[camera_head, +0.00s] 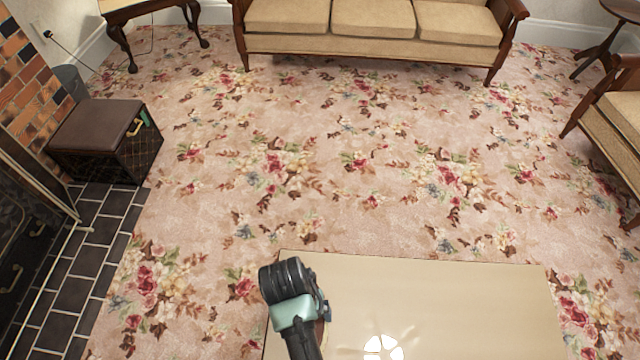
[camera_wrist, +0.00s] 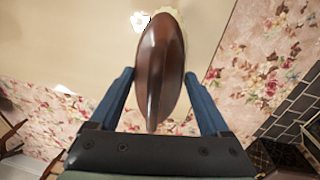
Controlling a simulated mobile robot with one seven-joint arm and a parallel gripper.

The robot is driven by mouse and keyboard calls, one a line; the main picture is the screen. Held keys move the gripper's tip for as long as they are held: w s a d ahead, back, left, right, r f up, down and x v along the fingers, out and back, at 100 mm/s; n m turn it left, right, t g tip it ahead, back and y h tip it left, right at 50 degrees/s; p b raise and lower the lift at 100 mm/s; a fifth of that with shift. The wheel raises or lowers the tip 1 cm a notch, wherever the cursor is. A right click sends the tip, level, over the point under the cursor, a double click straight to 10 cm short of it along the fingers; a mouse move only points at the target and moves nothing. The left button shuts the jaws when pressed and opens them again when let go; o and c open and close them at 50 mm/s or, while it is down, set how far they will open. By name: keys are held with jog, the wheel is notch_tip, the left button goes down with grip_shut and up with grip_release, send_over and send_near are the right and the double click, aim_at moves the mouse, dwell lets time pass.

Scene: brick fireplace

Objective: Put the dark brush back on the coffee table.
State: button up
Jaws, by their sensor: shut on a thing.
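The dark brush (camera_wrist: 160,75) shows in the wrist view as a glossy brown oval back with pale bristles at its far edge. My gripper (camera_wrist: 159,76) is shut on it, with a blue finger at each side. In the head view my gripper (camera_head: 325,309) is over the left part of the coffee table (camera_head: 450,290), and the brush is mostly hidden by my arm. The table's plain beige top also shows in the wrist view (camera_wrist: 60,40). I cannot tell how far the brush is above it.
The tabletop right of my arm is bare, with a bright light reflection. A brown box-like stool (camera_head: 105,140) stands by the fireplace at the left. A sofa (camera_head: 370,25) is at the back and an armchair (camera_head: 612,115) at the right. Floral carpet (camera_head: 330,170) lies between.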

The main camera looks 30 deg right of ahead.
jog(key=s, duration=0.2)
jog(key=s+f+m, duration=0.1)
jog(key=shift+d+f, duration=0.1)
jog(key=shift+d, duration=0.3)
jog(key=shift+s+f+b, duration=0.15)
jog(key=shift+f+b, duration=1.35)
jog(key=shift+f, duration=3.4)
jog(key=shift+f, duration=0.2)
jog(key=o, duration=1.3)
jog(key=r+p, duration=0.1)
jog(key=r, duration=0.3)
jog(key=r+p, duration=0.1)
jog(key=r, duration=0.3)
jog(key=a+r+p, duration=0.1)
jog(key=r, duration=0.3)
jog(key=shift+w+r+p, duration=0.2)
jog(key=shift+w+p, duration=0.15)
